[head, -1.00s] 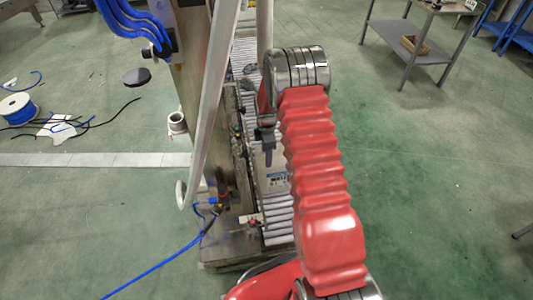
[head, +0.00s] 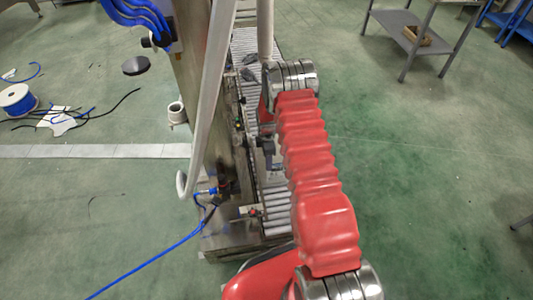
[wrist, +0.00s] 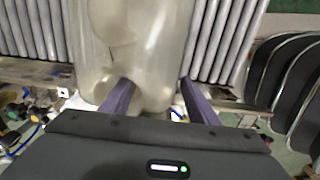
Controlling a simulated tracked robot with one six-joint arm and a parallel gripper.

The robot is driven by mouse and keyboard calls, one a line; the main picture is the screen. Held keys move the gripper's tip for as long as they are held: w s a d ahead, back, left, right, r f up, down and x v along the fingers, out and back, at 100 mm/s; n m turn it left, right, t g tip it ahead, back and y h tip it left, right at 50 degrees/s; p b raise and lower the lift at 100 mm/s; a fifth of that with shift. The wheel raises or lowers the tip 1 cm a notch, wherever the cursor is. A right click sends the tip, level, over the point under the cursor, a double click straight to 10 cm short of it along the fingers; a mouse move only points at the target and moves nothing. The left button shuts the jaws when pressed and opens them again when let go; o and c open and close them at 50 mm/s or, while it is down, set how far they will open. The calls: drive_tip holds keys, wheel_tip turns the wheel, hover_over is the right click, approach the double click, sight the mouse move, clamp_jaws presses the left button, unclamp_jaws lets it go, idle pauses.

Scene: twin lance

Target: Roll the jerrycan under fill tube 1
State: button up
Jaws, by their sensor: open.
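A translucent, pale jerrycan (wrist: 140,35) stands upright on the rollers in the upper middle of the wrist view. My gripper (wrist: 156,82) is open, with its two purple fingers pointing at the can. The left finger overlaps the can's lower part; the right finger is at its right edge. I cannot tell whether either touches. In the head view my gripper (head: 268,155) hangs over the roller conveyor, partly hidden by my red-sleeved arm. The can is not clear there, and I cannot pick out fill tube 1.
The roller conveyor (head: 277,205) runs away from me beside a steel filling machine column (head: 205,100). A blue hose (head: 150,262) lies on the floor at left, with a cable spool (head: 17,104). A workbench (head: 415,35) stands back right.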

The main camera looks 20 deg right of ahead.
wheel_tip(320, 180, down, 4)
idle(0.4)
drive_tip(key=shift+c, duration=0.4)
clamp_jaws()
drive_tip(key=shift+s+f, duration=0.1)
drive_tip(key=shift+s, duration=0.4)
idle(0.5)
drive_tip(key=shift+o, duration=0.5)
unclamp_jaws()
drive_tip(key=shift+w, duration=0.1)
